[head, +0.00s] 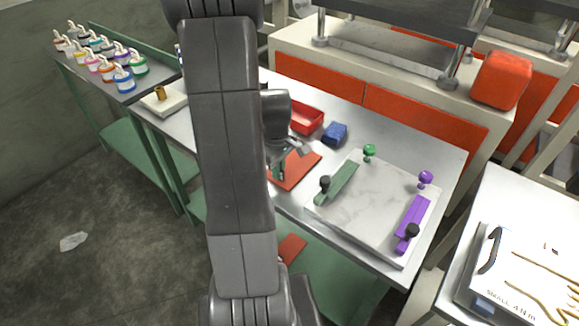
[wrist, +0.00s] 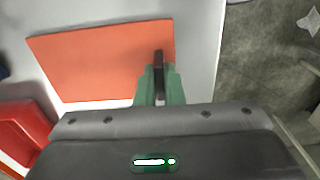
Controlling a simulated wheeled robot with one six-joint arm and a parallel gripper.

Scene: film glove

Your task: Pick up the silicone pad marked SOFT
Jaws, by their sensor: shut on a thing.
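My gripper (wrist: 159,78) has green fingers, close together, in the wrist view. They are shut on a narrow dark piece (wrist: 158,58) that sticks out past the fingertips. I see it nearly edge-on, and no marking on it can be read. Behind it is a flat orange sheet (wrist: 95,62) near whose right edge the fingers are. The sheet also shows on the table in the head view (head: 300,172). I cannot read SOFT on anything, and cannot tell how high the fingers are above the sheet. In the head view my arm partly hides the gripper (head: 279,166).
A red tray (head: 308,117) and a blue block (head: 335,134) lie behind the orange sheet. To the right is a pale slab (head: 365,213) with a green bar (head: 342,181) and a purple bar (head: 412,224). Several paint pots (head: 107,70) stand at the far left.

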